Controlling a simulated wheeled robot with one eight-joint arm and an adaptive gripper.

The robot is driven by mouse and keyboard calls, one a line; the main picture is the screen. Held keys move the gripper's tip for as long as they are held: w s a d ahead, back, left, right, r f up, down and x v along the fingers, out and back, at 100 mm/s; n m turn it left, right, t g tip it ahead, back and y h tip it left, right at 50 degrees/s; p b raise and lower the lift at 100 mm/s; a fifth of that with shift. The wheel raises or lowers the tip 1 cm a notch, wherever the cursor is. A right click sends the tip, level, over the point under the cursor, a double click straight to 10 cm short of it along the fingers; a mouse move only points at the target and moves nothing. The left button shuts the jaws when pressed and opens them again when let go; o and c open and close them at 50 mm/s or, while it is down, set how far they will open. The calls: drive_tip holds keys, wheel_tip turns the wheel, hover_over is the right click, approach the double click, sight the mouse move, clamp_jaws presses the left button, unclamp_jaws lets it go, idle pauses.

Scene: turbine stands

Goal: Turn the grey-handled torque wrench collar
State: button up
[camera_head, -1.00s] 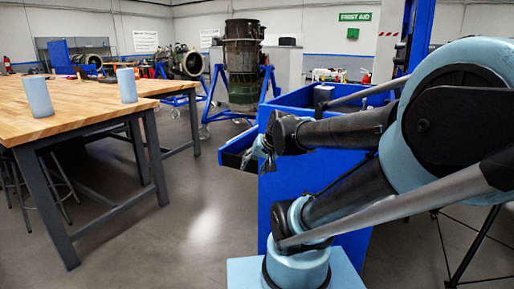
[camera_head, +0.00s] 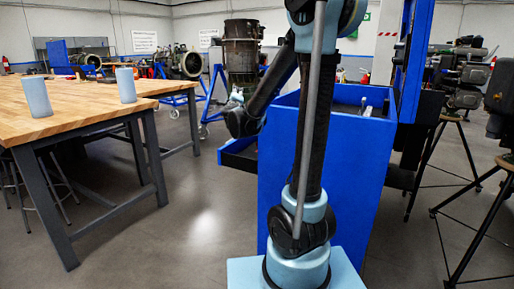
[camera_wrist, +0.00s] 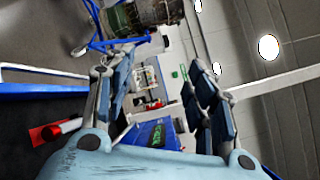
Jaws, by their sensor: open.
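My gripper (camera_wrist: 162,80) is open and empty in the wrist view, its jointed fingers apart on either side of the middle. In the head view only a small light-blue part of it shows near the dark arm joint, left of the blue cabinet (camera_head: 330,150). I cannot make out a grey-handled torque wrench or its collar for certain. A small greyish tool-like item (camera_head: 368,111) shows at the cabinet's top, too small to identify. In the wrist view a red piece (camera_wrist: 48,132) lies beside a grey rod at lower left, outside the fingers.
A wooden table (camera_head: 70,105) with two light-blue cylinders (camera_head: 37,97) stands at left. An open drawer (camera_head: 238,155) juts from the cabinet's left. Tripod-mounted equipment (camera_head: 465,85) stands at right. An engine part on a blue stand (camera_head: 243,55) is behind. Floor between table and cabinet is clear.

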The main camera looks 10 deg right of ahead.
wheel_tip(320, 180, down, 23)
drive_tip(key=d+m+g+h, duration=0.1)
drive_tip(key=m+g+h, duration=0.85)
drive_tip(key=m, duration=0.65)
drive_tip(key=shift+y, duration=0.45)
drive_tip(key=x, duration=1.7)
drive_tip(key=shift+d+r, duration=0.15)
drive_tip(key=shift+d, duration=0.1)
drive_tip(key=shift+c, duration=0.3)
drive_tip(key=c, duration=1)
